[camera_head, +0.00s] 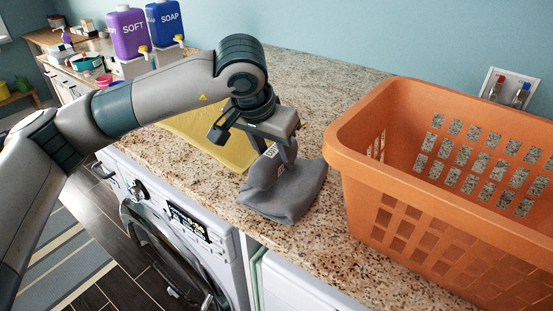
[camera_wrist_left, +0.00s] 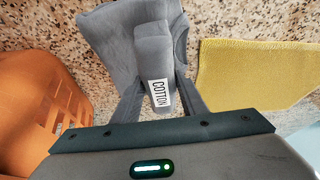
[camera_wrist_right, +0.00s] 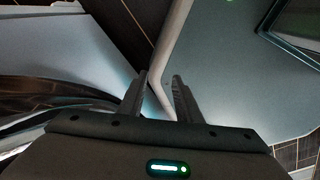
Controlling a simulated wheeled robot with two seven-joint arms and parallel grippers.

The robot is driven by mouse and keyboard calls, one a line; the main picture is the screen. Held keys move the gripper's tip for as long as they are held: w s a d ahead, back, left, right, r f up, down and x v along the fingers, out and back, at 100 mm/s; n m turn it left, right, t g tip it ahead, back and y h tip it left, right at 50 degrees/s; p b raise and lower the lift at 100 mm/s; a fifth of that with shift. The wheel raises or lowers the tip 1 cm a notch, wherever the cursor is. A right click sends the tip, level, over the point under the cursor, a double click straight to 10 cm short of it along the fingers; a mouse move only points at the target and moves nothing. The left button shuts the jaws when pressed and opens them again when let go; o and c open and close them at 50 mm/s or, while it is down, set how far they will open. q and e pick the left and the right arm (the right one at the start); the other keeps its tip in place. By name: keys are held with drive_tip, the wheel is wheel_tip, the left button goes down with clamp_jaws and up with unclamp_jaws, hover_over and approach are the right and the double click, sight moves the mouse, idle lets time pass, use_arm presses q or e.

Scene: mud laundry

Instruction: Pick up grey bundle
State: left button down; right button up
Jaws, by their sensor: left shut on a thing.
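The grey bundle (camera_head: 290,192) is a folded cloth on the speckled countertop, left of the orange basket in the head view. It also shows in the left wrist view (camera_wrist_left: 125,45), with a white "COTTON" label. My left gripper (camera_head: 278,160) points down and is shut on a raised part of the bundle; its fingers (camera_wrist_left: 158,90) stand on either side of the labelled fold. The bundle's lower part appears to rest on the counter. My right gripper (camera_wrist_right: 160,85) shows in the right wrist view, with its fingers apart and nothing between them.
An orange laundry basket (camera_head: 400,190) stands close on the right. A yellow cloth (camera_head: 205,135) lies behind my left gripper. Purple (camera_head: 128,35) and blue (camera_head: 165,22) soap bottles stand at the back. A washing machine (camera_head: 165,225) is below the counter's front edge.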

use_arm(q)
drive_tip(key=shift+r+p, duration=0.25)
drive_tip(key=shift+p, duration=0.25)
wheel_tip(320, 180, up, 9)
drive_tip(key=b, duration=0.4)
drive_tip(key=shift+f, duration=0.1)
drive_tip(key=shift+r, duration=0.45)
drive_tip(key=shift+r, duration=0.1)
idle(0.7)
